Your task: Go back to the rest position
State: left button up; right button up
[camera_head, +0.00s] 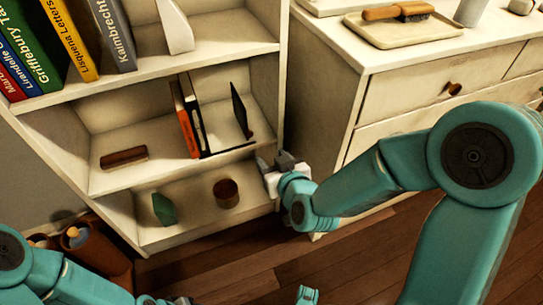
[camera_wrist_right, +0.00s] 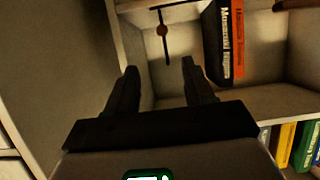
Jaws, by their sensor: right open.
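My right gripper (camera_head: 272,165) is at the right front edge of the white shelf unit (camera_head: 283,90), low beside the middle compartment. In the right wrist view its two dark fingers (camera_wrist_right: 160,85) are apart with nothing between them. They face into a shelf compartment, seen upside down. My left arm comes in at the lower left of the head view. Only a small part of its far end shows at the bottom edge, so its fingers cannot be made out.
Books (camera_head: 188,118) and a dark thin object (camera_head: 240,110) stand in the middle compartment, with a brown brush (camera_head: 124,157). Below are a green object (camera_head: 163,208) and a brown cup (camera_head: 226,193). A white dresser (camera_head: 345,80) stands right. Bare floor (camera_head: 260,272) lies in front.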

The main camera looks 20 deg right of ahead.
jog(key=s+d+f+g, duration=0.1)
jog(key=s+f+g, duration=0.2)
jog(key=f, duration=0.6)
jog(key=s+d+f+g, duration=0.1)
jog(key=s+f+g, duration=0.2)
jog(key=f, duration=0.6)
jog(key=s+a+f+m+g+y, duration=0.1)
jog(key=s+a+f+g+y, duration=0.15)
jog(key=s+f, duration=0.35)
jog(key=s+a+f+m+g+y, duration=0.1)
jog(key=s+a+f+g, duration=0.25)
jog(key=s, duration=0.35)
notch_tip(320, 180, up, 31)
jog(key=s+g+p, duration=0.1)
jog(key=s+p, duration=0.1)
jog(key=p, duration=2.8)
jog(key=shift+a+f+p, duration=0.15)
jog(key=shift+a+p, duration=0.2)
jog(key=shift+p, duration=0.05)
